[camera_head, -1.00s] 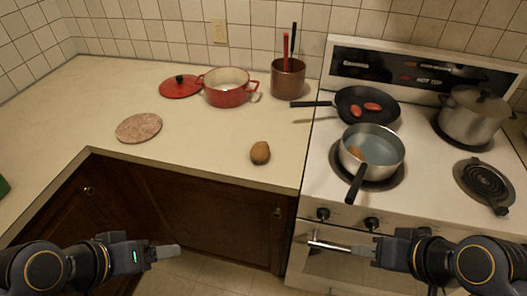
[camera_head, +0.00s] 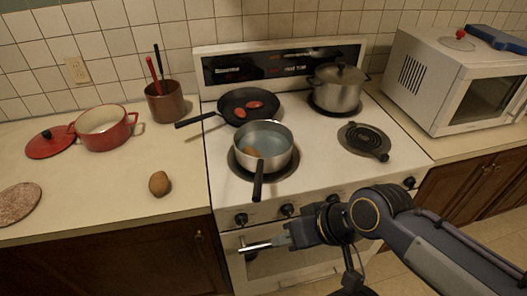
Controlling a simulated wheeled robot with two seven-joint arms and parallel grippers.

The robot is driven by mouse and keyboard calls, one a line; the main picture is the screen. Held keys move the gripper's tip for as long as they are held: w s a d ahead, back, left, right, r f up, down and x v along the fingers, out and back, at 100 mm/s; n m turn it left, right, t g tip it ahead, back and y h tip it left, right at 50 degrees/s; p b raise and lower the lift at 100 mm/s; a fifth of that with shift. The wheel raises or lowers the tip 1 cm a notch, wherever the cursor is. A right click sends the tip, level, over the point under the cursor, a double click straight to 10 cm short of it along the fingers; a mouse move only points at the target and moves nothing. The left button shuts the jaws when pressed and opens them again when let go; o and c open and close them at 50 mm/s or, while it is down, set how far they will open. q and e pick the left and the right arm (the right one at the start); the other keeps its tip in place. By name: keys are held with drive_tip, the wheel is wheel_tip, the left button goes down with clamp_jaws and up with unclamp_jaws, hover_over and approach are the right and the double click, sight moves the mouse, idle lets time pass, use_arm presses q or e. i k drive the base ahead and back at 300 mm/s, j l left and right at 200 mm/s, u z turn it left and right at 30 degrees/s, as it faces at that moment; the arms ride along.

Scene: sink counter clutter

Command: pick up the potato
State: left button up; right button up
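A brown potato (camera_head: 159,183) lies on the counter (camera_head: 110,190), left of the stove and near the counter's front edge. Nothing touches it. A small brown piece (camera_head: 252,152), which I cannot identify surely, lies in the steel saucepan (camera_head: 275,145). My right gripper (camera_head: 275,242) is in front of the oven, low and to the right of the potato, well apart from it. Its fingers are seen edge-on, so their opening is unclear. My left gripper is not in view.
The stove (camera_head: 312,150) carries the saucepan, a black frying pan (camera_head: 234,101) with two red items, and a lidded pot (camera_head: 338,92). A red pot (camera_head: 103,132), a utensil holder (camera_head: 168,104) and a round board (camera_head: 18,203) stand left. A microwave (camera_head: 455,80) stands right.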

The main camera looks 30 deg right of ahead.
sight(159, 183)
drive_tip(key=z, duration=0.75)
drive_tip(key=i+j+z, duration=0.25)
drive_tip(key=j+z, duration=0.3)
drive_tip(key=i+j+z, duration=0.1)
drive_tip(key=j+z, duration=0.15)
drive_tip(key=j, duration=0.25)
